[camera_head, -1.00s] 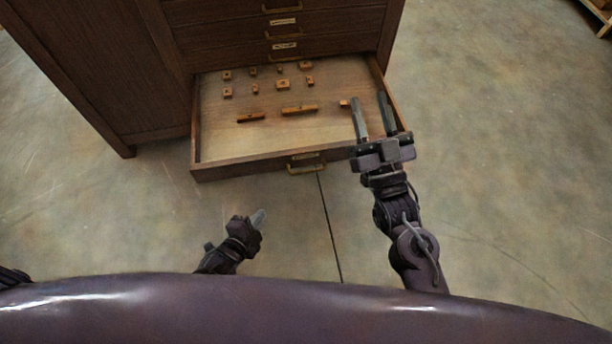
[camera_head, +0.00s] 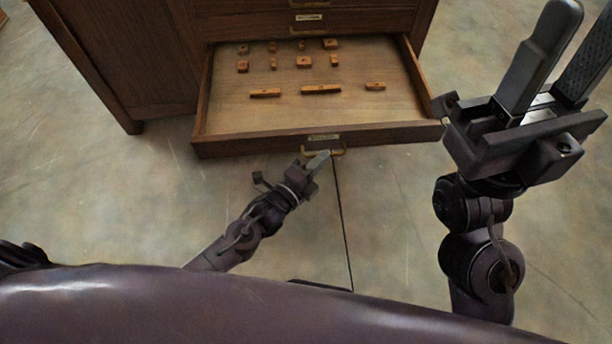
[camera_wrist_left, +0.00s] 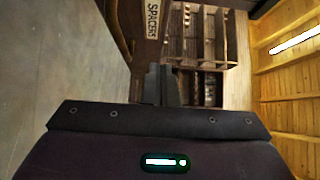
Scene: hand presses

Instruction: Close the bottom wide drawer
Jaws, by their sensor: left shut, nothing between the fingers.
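The bottom wide drawer (camera_head: 225,123) of the dark wooden cabinet stands pulled out, with small wooden blocks lying inside. Its front carries a label and a brass handle (camera_head: 338,153). My left gripper (camera_head: 320,158) is shut and empty, its fingertips at the drawer front by the handle; I cannot tell whether they touch. In the left wrist view the gripper fingers (camera_wrist_left: 161,84) point toward the drawer front (camera_wrist_left: 150,30), labelled "SPACERS". My right gripper (camera_head: 585,40) is open and empty, raised to the right of the drawer.
The cabinet (camera_head: 120,60) has other drawers (camera_head: 350,20) above, which look shut, and a side section at left. Bare concrete floor (camera_head: 90,190) lies around the cabinet and in front of the drawer.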

